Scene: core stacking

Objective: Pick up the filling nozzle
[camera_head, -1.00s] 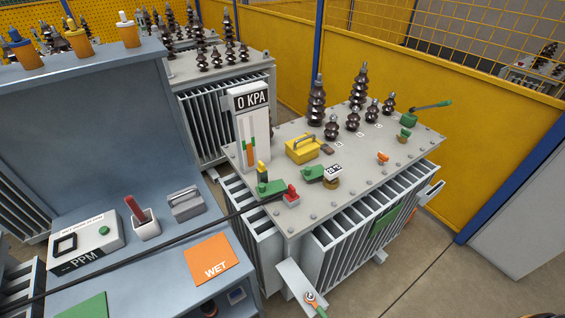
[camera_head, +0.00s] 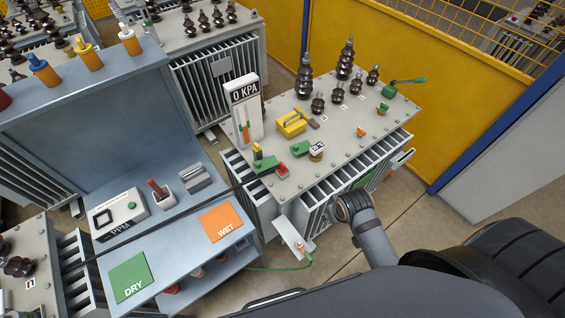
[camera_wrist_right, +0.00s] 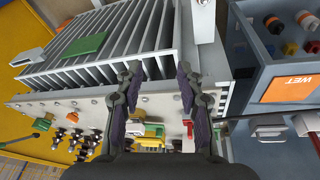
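A small fitting with an orange ring and a green end (camera_head: 303,251) sits at the grey bracket low on the front of the transformer. A thin green hose runs along the floor near it. It may be the filling nozzle; it is too small to be sure. My right arm reaches in from the lower right in the head view and ends beside the transformer's front, but I cannot make out its fingers there. In the right wrist view my right gripper (camera_wrist_right: 157,78) is open and empty, its fingers apart in front of the transformer's fins. My left gripper is not in view.
The transformer (camera_head: 285,112) carries dark insulators, a yellow box (camera_head: 291,124) and a 0 KPA gauge (camera_head: 244,105). The blue-grey bench (camera_head: 205,262) at left has an orange WET plate (camera_head: 222,222) and a green DRY plate (camera_head: 130,277). A yellow wall (camera_head: 385,60) stands behind.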

